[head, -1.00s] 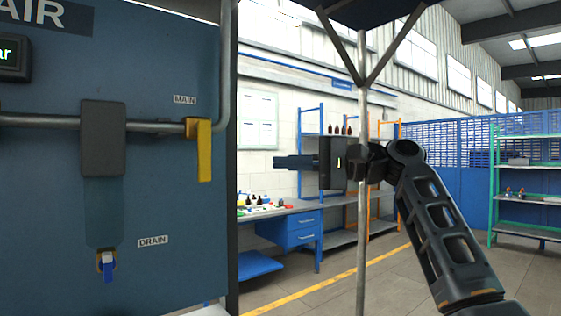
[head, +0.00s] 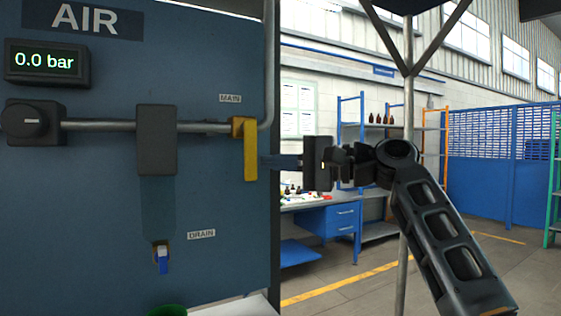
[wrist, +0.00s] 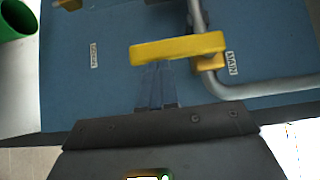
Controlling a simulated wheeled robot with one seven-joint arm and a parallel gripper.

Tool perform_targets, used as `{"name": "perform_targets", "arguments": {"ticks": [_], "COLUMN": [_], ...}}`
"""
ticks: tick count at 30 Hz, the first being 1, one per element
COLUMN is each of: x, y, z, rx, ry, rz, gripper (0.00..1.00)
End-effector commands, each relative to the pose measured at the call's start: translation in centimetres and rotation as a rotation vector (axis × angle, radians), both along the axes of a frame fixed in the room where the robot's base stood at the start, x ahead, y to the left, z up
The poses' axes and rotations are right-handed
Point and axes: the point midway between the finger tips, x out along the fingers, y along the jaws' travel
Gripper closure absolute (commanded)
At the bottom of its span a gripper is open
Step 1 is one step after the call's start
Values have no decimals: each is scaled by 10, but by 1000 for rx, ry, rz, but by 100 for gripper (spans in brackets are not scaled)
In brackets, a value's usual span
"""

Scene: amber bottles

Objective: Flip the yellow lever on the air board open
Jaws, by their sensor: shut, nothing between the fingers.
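The yellow lever (head: 250,150) hangs straight down from the pipe by the MAIN label, near the right edge of the blue air board (head: 80,220). My gripper (head: 265,162) is shut and empty, its fingers pointing left at the lever from the right. In the wrist view the shut fingertips (wrist: 157,70) end right at the yellow lever (wrist: 175,49), beside its lower half. I cannot tell whether they touch it. The pressure display (head: 44,62) reads 0.0 bar.
A blue drain lever (head: 162,261) sits lower on the board, and a green container (head: 167,311) is below it. A grey box (head: 156,140) sits on the pipe. A thin metal post (head: 408,150) stands by my arm. A workbench (head: 300,203) stands behind.

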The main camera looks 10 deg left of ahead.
Motion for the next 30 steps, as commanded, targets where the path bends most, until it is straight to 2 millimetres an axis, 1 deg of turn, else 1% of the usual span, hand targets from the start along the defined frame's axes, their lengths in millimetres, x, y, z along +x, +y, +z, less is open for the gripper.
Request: {"name": "perform_targets", "arguments": {"ticks": [20, 26, 30], "x": [-3, -6, -9], "y": [5, 9, 14], "z": [-3, -6, -9], "rx": [69, 119, 186], "ry": [47, 82, 127], "rz": [1, 2, 3], "gripper": [100, 100, 100]}}
